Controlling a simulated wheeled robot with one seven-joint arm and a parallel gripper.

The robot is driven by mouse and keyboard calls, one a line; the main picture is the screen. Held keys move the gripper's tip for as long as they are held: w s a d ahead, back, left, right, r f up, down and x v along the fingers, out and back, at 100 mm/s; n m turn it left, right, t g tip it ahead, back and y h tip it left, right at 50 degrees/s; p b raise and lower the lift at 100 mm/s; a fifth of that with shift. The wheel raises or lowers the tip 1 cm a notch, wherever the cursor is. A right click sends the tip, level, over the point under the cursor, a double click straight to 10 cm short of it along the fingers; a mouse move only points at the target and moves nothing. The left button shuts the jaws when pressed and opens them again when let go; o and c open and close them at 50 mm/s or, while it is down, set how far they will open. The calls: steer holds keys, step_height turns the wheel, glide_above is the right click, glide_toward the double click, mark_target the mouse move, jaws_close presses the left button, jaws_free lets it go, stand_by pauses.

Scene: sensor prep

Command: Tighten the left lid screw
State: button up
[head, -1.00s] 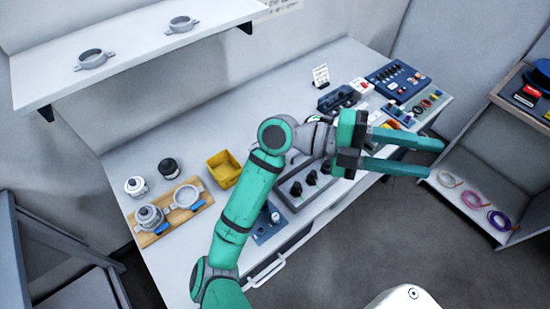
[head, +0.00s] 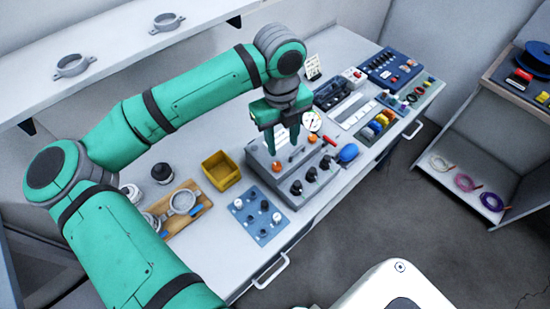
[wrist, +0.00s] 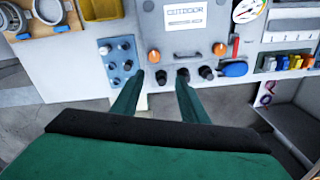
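The grey sensor box (head: 256,158) stands on the bench with a white label reading OUTDOOR (wrist: 185,14) on its lid. The left lid screw (wrist: 153,56) has an orange head at the lid's lower left; it also shows in the head view (head: 277,166). The right lid screw (wrist: 219,48) is orange too, at the lower right. My gripper (head: 282,146) points down over the box, fingers apart and nothing between them. In the wrist view my gripper (wrist: 160,78) has its left fingertip near the left screw in the picture; contact cannot be told.
Several black connectors (wrist: 183,75) line the box's front. A blue plate with knobs (head: 258,215) lies left of the box, a yellow bin (head: 221,170) behind it. A gauge (head: 312,121), a blue bulb (head: 348,153) and a red-handled tool (head: 329,140) are at the right.

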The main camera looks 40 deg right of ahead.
mark_target(277, 165)
steer(key=f, duration=0.7)
steer(key=w+a+f, duration=0.1)
steer(key=f, duration=0.2)
steer(key=shift+w+f, duration=0.1)
steer(key=shift+f, duration=0.2)
steer(key=shift+d, duration=0.1)
jaws_close()
